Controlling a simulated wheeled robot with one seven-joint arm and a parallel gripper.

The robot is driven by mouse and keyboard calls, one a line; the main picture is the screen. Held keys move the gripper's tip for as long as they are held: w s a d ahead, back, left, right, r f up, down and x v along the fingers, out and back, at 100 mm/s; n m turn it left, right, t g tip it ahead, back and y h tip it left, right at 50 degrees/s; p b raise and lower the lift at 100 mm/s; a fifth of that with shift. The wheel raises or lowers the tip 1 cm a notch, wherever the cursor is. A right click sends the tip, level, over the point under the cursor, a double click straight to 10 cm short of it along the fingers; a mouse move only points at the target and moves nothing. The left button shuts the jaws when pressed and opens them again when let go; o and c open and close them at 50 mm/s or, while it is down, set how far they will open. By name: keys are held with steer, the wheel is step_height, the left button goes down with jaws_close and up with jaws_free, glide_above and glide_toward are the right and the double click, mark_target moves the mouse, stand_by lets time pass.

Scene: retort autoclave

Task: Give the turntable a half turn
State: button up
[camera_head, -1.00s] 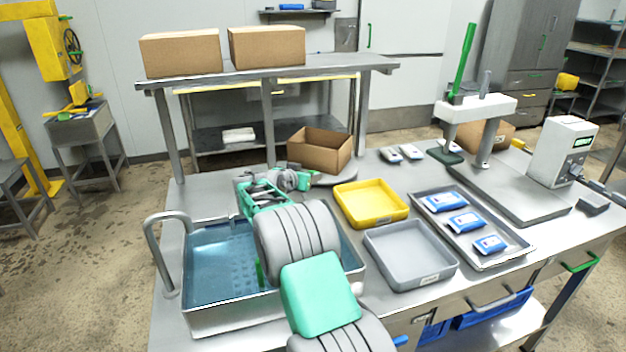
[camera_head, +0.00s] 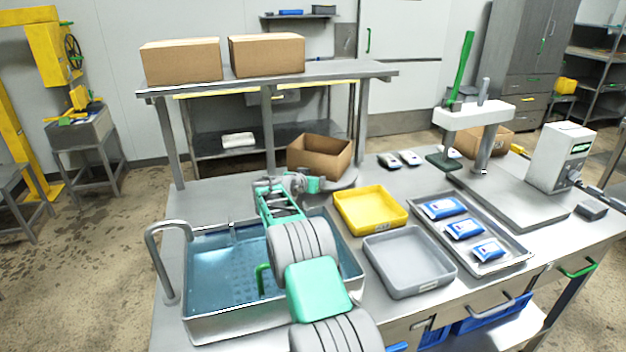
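The turntable (camera_head: 345,181) is a grey disc on the steel table, mostly hidden under an open-topped cardboard box (camera_head: 316,160). Its rim shows at the box's lower right. My arm reaches up from the bottom of the head view, over the basin. My gripper (camera_head: 316,184) is at the near left side of the turntable, just below the box's front corner. Its teal end appears beside the turntable's edge; I cannot tell whether it touches. The fingers are too small and overlapped to show whether they are open.
A water-filled steel basin (camera_head: 190,322) with a bent tap (camera_head: 160,262) lies under my arm. A yellow tray (camera_head: 372,222), a grey tray (camera_head: 408,285) and a metal tray with blue-white packs (camera_head: 503,266) stand right. A sealing press (camera_head: 474,115) stands behind them.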

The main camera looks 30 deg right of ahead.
jaws_close()
stand_by(1.0)
